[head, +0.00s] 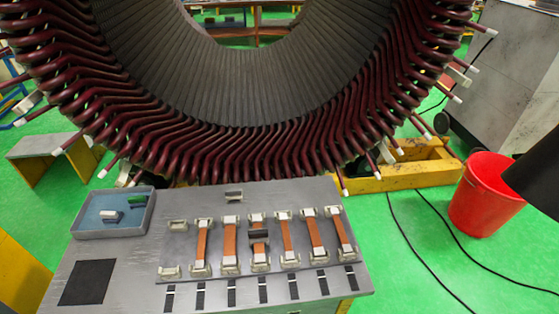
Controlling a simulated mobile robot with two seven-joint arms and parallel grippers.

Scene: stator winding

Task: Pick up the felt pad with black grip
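Several small blocks could be the felt pad with black grip, and at this size I cannot tell which one it is. A small pale block with a dark top (234,195) sits on the table behind the strips. A dark block (259,236) lies across one of the orange-brown strips. In the blue-lined tray (88,233) at the table's left are a pale block with a dark part (110,216) and a green block (137,201). Neither of my grippers is in view. A dark part at the right edge appears to be my arm.
The grey table (140,265) carries a plate with several orange-brown strips (229,238) in pale end blocks, and a black square mat (88,282). The large stator (240,135) with dark red coils rises behind. A red bucket (482,198) stands right, near cables on the green floor.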

